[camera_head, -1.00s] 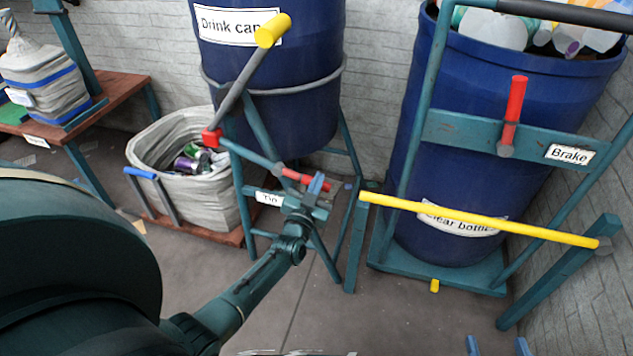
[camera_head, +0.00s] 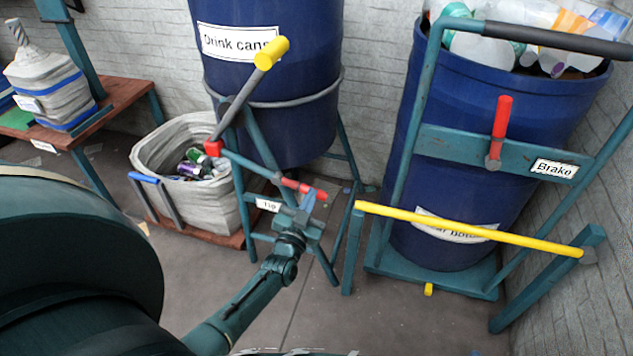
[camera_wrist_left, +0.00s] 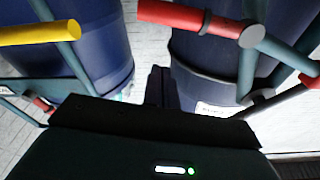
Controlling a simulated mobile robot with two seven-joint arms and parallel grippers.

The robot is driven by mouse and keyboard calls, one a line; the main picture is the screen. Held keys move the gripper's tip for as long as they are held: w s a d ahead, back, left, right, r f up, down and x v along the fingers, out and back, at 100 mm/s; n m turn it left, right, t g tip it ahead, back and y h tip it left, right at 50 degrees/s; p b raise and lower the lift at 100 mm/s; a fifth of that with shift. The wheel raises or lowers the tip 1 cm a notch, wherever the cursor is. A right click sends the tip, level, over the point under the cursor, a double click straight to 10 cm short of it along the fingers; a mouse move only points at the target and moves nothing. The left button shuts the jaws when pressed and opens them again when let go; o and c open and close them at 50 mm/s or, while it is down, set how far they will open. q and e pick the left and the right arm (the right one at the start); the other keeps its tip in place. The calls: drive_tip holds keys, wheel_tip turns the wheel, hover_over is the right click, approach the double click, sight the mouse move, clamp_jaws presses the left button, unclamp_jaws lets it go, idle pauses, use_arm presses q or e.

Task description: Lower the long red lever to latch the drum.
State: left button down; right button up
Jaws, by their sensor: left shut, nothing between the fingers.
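My left gripper (camera_head: 309,201) is shut and empty, just below the red grip in the head view. I cannot tell whether they touch. In the wrist view the closed fingers (camera_wrist_left: 160,88) point between the two drums, apart from the grip in the picture. My right gripper is not in view.
A yellow bar (camera_head: 470,227) crosses in front of the "Clear bottles" drum (camera_head: 450,185), right of my gripper. A short upright red handle (camera_head: 501,118) sits by the "Brake" label. A yellow-knobbed lever (camera_head: 271,53) rises above the stand. A bag of cans (camera_head: 158,150) stands left.

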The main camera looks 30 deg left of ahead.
use_arm(q)
drive_tip(key=shift+v, duration=2.05)
